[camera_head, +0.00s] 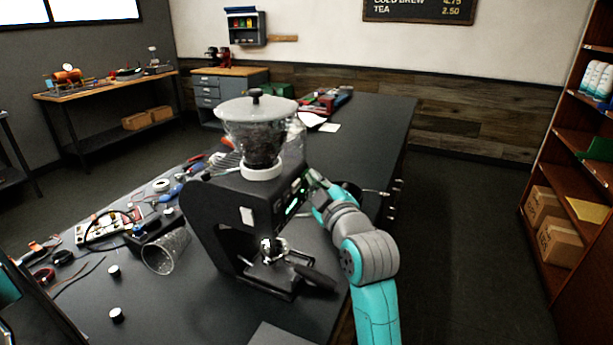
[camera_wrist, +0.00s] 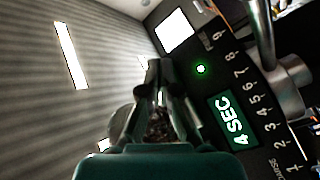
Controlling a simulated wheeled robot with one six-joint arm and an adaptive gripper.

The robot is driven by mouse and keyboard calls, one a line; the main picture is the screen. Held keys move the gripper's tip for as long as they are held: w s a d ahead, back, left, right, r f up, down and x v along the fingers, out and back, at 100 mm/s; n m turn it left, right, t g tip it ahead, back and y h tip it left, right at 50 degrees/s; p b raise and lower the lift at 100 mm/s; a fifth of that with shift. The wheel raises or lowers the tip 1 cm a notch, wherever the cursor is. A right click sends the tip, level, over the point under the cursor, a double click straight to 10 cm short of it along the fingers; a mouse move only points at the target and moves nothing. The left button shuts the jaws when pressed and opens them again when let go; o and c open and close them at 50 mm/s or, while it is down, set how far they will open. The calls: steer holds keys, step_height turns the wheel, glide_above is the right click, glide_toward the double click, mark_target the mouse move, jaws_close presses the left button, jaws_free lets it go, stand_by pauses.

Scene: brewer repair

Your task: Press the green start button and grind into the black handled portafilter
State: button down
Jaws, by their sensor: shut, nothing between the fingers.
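The black grinder (camera_head: 232,205) stands on the dark bench with a clear hopper of dark beans on top. The portafilter's black handle (camera_head: 316,277) sticks out to the right, low on the grinder; its metal head (camera_head: 270,248) sits under the spout. My gripper (camera_head: 316,180) is shut and empty at the upper right of the grinder's front panel. In the wrist view my gripper's fingers (camera_wrist: 161,75) are together, left of a small lit green button (camera_wrist: 201,69). I cannot tell whether they touch the panel. A green display (camera_wrist: 226,120) reads "4 SEC".
Numbers and a metal knob or lever (camera_wrist: 285,85) are on the panel. A clear cup (camera_head: 166,252) lies on its side left of the grinder, among tools and cables. A shelf (camera_head: 565,200) with boxes stands at the right. Floor between bench and shelf is clear.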

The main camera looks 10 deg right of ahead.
steer(key=shift+d, duration=0.1)
stand_by(0.3)
steer(key=shift+s+d, duration=0.45)
steer(key=shift+d, duration=0.05)
steer(key=shift+s+d, duration=0.75)
steer(key=shift+d, duration=0.3)
steer(key=shift+s+d, duration=0.75)
steer(key=shift+d, duration=0.25)
